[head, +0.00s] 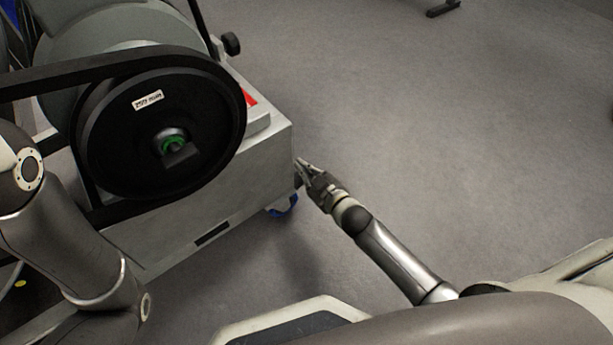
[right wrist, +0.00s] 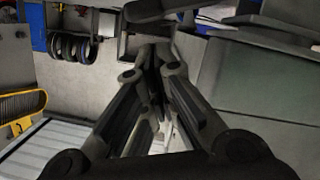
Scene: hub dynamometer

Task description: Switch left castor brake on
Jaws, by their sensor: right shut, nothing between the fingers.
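The castor (head: 284,205) shows as a blue wheel under the near right corner of the grey dynamometer base (head: 262,165) in the head view. Its brake lever cannot be made out, so I cannot tell its position. My right gripper (head: 301,172) is shut and empty beside that corner, just above and right of the castor. I cannot tell whether it touches anything. In the right wrist view its fingers (right wrist: 155,70) converge, with a dark part (right wrist: 150,12) beyond them that I cannot identify. My left arm shows at the left of the head view, but its gripper is out of frame.
A large black pulley wheel (head: 110,140) with a belt is on the machine's near side. A black knob (head: 231,44) sticks out at its top right. The right wrist view shows a yellow item (right wrist: 22,108) at left.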

